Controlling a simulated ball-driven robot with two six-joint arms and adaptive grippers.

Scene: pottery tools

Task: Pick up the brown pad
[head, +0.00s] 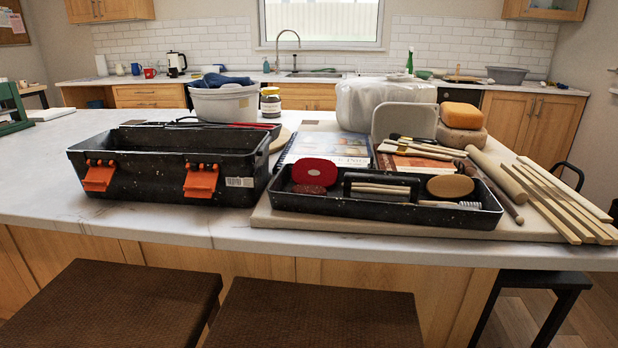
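A brown oval pad (450,186) lies in the right part of a black tray (385,209) near the front edge of the counter. It leans up a little above the tray wall and its lower edge is partly hidden. A red oval pad (315,172) sits at the left end of the same tray. Wooden-handled tools (381,188) and a dark block lie between the two pads. A brush (448,204) lies just in front of the brown pad. Neither of my grippers shows in the head view.
A black toolbox (140,180) with orange latches stands left of the tray. Wooden slats (560,200) and a rolling pin (497,176) lie to the right. Stacked sponges (461,116) and books stand behind. Two dark stools (318,315) are in front.

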